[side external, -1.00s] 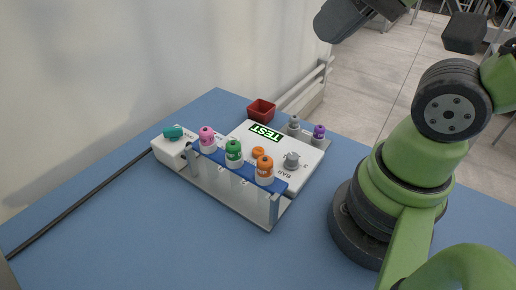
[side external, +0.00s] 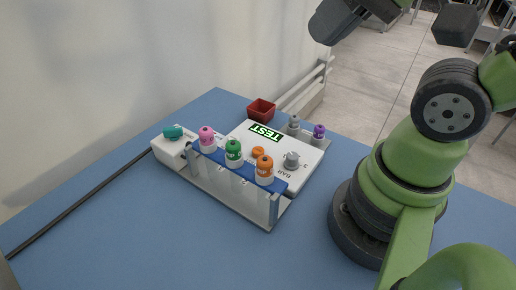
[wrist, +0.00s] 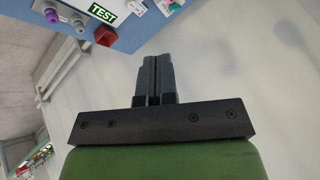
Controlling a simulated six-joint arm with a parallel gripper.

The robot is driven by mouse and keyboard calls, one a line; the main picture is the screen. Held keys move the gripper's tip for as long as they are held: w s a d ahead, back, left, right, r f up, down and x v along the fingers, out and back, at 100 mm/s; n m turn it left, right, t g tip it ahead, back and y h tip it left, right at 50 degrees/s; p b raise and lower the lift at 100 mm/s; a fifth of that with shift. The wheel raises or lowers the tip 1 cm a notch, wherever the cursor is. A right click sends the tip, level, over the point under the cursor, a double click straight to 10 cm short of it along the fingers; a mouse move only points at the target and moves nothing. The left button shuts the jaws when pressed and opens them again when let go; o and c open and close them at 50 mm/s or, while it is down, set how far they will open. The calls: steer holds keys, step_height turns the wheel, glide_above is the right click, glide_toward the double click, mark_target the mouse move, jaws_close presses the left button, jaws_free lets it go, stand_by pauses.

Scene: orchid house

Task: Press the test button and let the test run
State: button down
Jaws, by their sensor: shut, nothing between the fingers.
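A teal knob or button (side external: 173,132) is on the unit's left end. I cannot read which of these is labelled as the test button. My gripper is clear of the unit and touches nothing.
A blue-topped rack in front holds pink (side external: 207,139), green (side external: 233,152) and orange (side external: 264,168) capped vials. Grey (side external: 293,124) and purple-capped (side external: 318,134) vials stand behind the unit. A red open box (side external: 261,110) is at the back. A black cable (side external: 80,202) runs left. The front table is clear.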

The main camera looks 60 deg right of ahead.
steer(key=w+f+m+g+y, duration=0.35)
steer(key=w+f+m, duration=0.3)
steer(key=m, duration=0.55)
steer(key=m+y, duration=0.3)
steer(key=m, duration=1.2)
glide_above(258, 148)
step_height(258, 148, down, 10)
steer(key=shift+t, duration=0.25)
steer(key=shift+f, duration=4.4)
steer(key=shift+f, duration=0.4)
